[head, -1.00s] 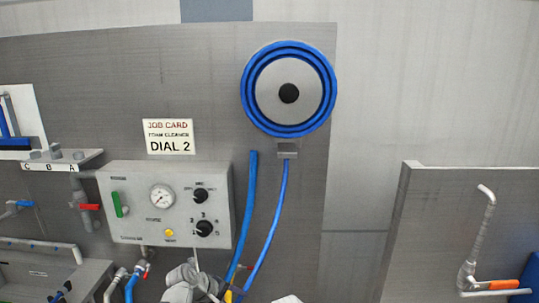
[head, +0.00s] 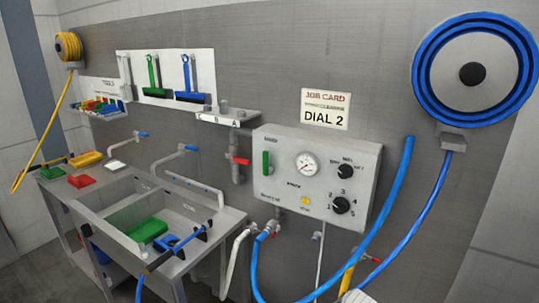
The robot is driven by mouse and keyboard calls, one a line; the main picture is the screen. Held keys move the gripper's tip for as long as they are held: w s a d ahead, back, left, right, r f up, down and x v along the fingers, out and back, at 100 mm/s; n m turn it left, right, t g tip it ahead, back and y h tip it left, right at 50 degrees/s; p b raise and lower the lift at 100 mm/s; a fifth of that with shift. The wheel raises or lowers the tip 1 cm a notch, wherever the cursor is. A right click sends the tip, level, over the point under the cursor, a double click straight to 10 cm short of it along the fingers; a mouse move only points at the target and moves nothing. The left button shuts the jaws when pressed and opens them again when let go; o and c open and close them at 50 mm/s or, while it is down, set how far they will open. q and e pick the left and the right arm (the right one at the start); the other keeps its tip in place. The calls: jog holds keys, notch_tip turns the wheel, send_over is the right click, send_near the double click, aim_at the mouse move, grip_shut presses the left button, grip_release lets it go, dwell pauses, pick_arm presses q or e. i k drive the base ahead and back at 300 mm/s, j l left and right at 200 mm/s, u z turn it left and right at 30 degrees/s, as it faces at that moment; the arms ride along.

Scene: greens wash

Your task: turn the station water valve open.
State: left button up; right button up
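The grey control box (head: 316,175) is on the steel wall, right of centre in the head view. A green upright handle (head: 266,162) is on its left side; the small label above it is too small to read. Left of the box, a grey pipe carries a valve with a red lever (head: 240,160), lying roughly level. A small red handle (head: 275,233) shows under the box beside the blue hose fitting. I cannot tell from lettering which one is the station water valve. Neither of my grippers shows in the head view.
A two-part sink (head: 207,259) stands at left, with a blue and black tool across its front. A blue hose (head: 383,215) hangs in front of the wall, passing the box's right side. The blue hose reel (head: 443,62) is upper right. A job card (head: 325,109) reads DIAL 2.

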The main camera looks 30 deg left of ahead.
aim_at(235, 159)
jog(key=j+u, duration=0.4)
jog(key=i+j+u, duration=0.1)
jog(key=j+u, duration=0.35)
jog(key=j, duration=0.15)
